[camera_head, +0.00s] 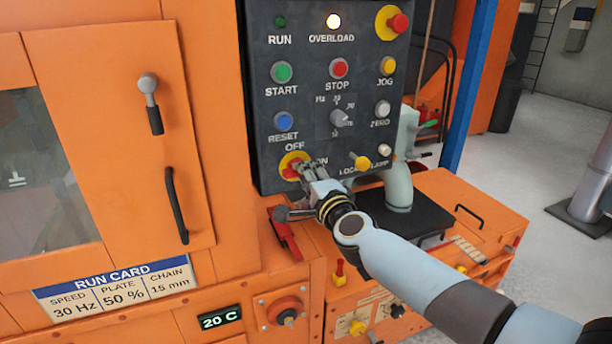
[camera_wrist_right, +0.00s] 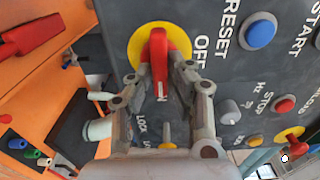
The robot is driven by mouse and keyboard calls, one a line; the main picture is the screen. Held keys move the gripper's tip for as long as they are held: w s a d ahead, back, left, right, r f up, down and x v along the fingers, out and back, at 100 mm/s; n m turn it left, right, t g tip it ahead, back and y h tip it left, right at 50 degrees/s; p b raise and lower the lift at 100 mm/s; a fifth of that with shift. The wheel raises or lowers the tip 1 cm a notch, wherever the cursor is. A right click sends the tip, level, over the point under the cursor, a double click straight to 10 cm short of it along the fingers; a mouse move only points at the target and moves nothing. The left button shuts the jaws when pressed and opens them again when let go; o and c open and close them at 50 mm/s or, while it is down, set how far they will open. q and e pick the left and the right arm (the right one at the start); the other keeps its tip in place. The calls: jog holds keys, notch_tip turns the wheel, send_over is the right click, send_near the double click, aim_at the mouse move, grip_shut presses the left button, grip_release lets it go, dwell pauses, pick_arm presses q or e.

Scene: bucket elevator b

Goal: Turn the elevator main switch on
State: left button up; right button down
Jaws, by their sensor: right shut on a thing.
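The main switch is a red handle (camera_head: 291,170) on a yellow round plate (camera_head: 293,160), low on the left of the dark control panel. OFF is printed above it and ON to its right. In the wrist view the red handle (camera_wrist_right: 158,55) lies across the yellow plate (camera_wrist_right: 138,46), with its near end toward the partly covered ON mark and not toward OFF. My right gripper (camera_head: 305,172) is at the switch. In the wrist view its fingers (camera_wrist_right: 165,78) are closed around the handle's sides. My left gripper is in neither view.
The OVERLOAD lamp (camera_head: 333,21) glows; the RUN lamp (camera_head: 280,21) looks dim. A yellow knob (camera_head: 360,163) sits right of my gripper.

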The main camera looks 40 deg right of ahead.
jog(key=shift+f, duration=0.1)
jog(key=c, duration=1.3)
grip_release()
jog(key=v, duration=1.2)
jog(key=shift+s, duration=0.1)
